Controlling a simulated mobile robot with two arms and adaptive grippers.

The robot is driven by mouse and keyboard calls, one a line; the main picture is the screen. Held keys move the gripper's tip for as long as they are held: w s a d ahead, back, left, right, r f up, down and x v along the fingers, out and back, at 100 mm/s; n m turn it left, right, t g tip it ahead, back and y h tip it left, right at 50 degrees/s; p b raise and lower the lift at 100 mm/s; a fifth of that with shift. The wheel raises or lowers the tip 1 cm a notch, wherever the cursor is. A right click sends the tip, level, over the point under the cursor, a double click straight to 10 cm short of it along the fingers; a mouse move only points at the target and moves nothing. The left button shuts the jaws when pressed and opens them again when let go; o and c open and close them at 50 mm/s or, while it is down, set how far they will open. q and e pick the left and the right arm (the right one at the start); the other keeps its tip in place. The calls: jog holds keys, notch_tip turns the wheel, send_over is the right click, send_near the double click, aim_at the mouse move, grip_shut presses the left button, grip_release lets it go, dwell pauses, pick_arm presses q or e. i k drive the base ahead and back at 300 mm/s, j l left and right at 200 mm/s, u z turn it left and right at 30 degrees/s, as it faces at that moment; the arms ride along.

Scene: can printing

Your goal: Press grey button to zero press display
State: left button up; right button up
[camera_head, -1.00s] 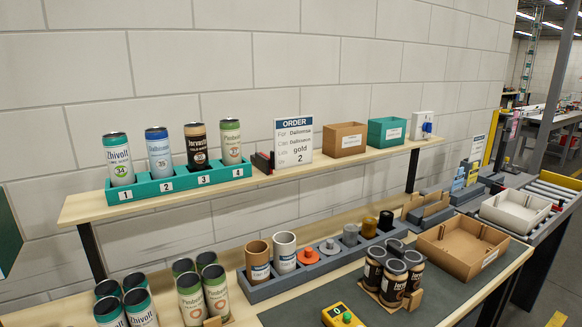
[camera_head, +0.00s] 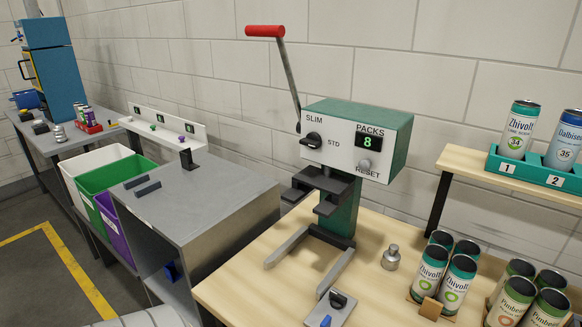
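The press (camera_head: 357,133) is a green box with a light front panel, standing on a green column on the wooden bench. Its PACKS display (camera_head: 366,141) shows a green 8. The grey button (camera_head: 365,164) is just below the display, above the word RESET, and nothing is touching it. A black knob (camera_head: 313,139) sits between the labels SLIM and STD. The lever with a red handle (camera_head: 265,31) is raised at the press's left side. Neither of my grippers is in view.
A small metal weight (camera_head: 391,257) stands right of the press. A grey table (camera_head: 190,196) and bins (camera_head: 122,173) are at left.

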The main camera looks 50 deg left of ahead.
aim_at(365, 166)
jog(key=u, duration=1.3)
